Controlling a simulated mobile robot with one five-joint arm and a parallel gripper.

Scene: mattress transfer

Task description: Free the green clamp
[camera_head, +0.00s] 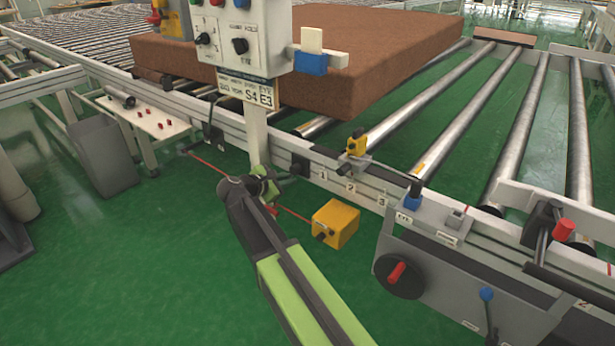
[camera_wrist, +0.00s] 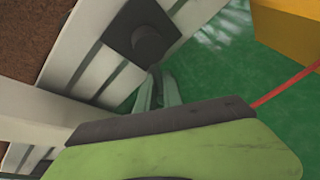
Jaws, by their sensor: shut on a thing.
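My gripper (camera_head: 266,188) is at the rail side, by the foot of the white control post, in the head view. It is shut on a small green piece (camera_head: 259,170), which I take for the green clamp; the arm partly hides it and its outline blends with my green parts. In the wrist view, two pale green prongs (camera_wrist: 157,92) reach toward the rail below a black square block with a round knob (camera_wrist: 143,35). My green and dark body fills the bottom of that view, so the grip itself is hidden.
A yellow box (camera_head: 336,223) on the green floor lies right of my gripper, with a red line (camera_head: 293,214) running to it. The control post (camera_head: 258,135) stands close behind. A brown mattress (camera_head: 390,50) lies on the rollers. A grey crank unit (camera_head: 440,270) is at right.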

